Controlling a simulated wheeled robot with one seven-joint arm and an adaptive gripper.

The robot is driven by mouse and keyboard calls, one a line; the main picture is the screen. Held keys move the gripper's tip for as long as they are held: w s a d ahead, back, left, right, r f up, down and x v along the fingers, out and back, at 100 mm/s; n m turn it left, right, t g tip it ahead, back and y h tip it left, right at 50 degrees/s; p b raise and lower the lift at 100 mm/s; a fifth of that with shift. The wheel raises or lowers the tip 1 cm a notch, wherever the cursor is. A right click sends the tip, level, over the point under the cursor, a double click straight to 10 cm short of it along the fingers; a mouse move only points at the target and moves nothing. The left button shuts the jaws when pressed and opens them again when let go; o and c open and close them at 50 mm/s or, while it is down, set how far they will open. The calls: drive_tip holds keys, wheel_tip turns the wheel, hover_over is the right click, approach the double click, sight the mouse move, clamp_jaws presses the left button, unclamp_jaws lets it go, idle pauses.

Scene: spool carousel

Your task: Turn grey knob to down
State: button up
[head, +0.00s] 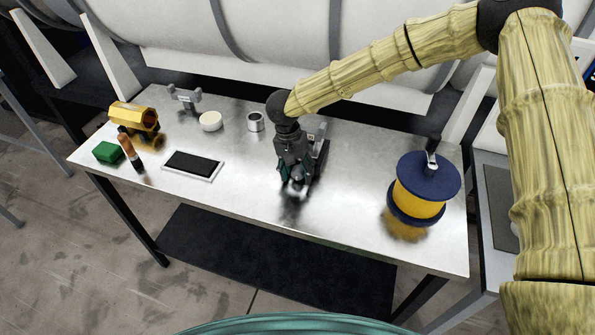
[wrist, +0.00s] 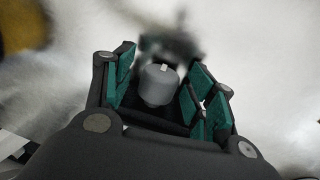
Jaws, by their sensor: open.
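The grey knob (wrist: 158,86) is a short round cylinder in the wrist view, with a small white mark on its upper edge. My gripper (wrist: 160,88) is open, with its green-padded fingers on either side of the knob. I cannot tell whether the pads touch it. In the head view my gripper (head: 294,182) points down over the middle of the table and hides most of what lies under it. A small light round part shows at its tip there, but I cannot tell clearly what it is.
The metal table (head: 240,190) carries a blue and yellow spool (head: 420,200) at right. A dark-faced tray (head: 192,165), green block (head: 108,152), orange-brown cylinder (head: 131,152), yellow roll (head: 134,117), white disc (head: 210,121) and metal cup (head: 256,122) stand left. The front middle is clear.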

drive_tip(key=shift+r, duration=0.1)
wheel_tip(320, 180, up, 12)
drive_tip(key=a, duration=0.1)
drive_tip(key=shift+w+a, duration=0.3)
drive_tip(key=shift+a, duration=0.05)
drive_tip(key=shift+f, duration=0.2)
idle(0.3)
